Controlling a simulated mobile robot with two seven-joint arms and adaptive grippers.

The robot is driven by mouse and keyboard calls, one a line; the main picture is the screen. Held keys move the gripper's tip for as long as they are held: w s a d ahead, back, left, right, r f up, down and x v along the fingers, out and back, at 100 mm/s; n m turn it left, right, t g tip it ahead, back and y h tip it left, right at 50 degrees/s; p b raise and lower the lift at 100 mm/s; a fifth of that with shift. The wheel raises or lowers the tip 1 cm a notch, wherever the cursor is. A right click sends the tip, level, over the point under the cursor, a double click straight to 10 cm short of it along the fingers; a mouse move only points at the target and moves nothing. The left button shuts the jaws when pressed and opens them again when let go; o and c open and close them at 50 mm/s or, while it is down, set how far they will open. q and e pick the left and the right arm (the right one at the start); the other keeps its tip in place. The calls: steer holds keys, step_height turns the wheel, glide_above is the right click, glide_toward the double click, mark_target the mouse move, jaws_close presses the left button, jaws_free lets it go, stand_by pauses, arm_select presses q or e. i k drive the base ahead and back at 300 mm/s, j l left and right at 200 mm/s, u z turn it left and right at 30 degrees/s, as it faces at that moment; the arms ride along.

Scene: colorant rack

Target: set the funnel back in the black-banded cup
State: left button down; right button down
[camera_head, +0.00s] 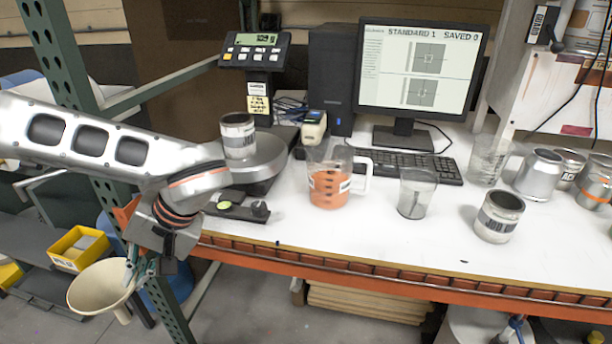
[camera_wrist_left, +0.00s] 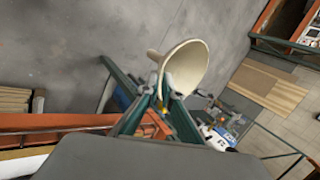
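The cream funnel (camera_head: 103,287) hangs in the air off the table's left end, tilted, its spout pointing down. It also shows in the left wrist view (camera_wrist_left: 188,68). My left gripper (camera_head: 136,268) is shut on the funnel's edge; its fingers (camera_wrist_left: 163,92) meet at the funnel in the wrist view. Two metal cups carry dark bands: one (camera_head: 496,221) stands upright on the table at the right, and one (camera_head: 238,136) stands on the scale. I cannot tell for sure which is the black-banded cup. My right gripper is not in view.
A clear jug (camera_head: 328,188) with orange liquid and a clear beaker (camera_head: 417,195) stand between the two banded cups. A keyboard (camera_head: 410,166) and monitor (camera_head: 420,70) are behind. A green rack post (camera_head: 60,50) rises at the left. The table's front strip is clear.

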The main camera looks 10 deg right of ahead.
mark_target(412, 205)
steer(key=k+z, duration=0.15)
steer(key=z, duration=0.2)
steer(key=k+z, duration=0.2)
steer(key=z, duration=0.2)
steer(key=i+j+z, duration=0.1)
steer(key=z, duration=0.15)
steer(key=j+z, duration=0.25)
steer(key=i+j, duration=0.05)
steer(key=j, duration=0.05)
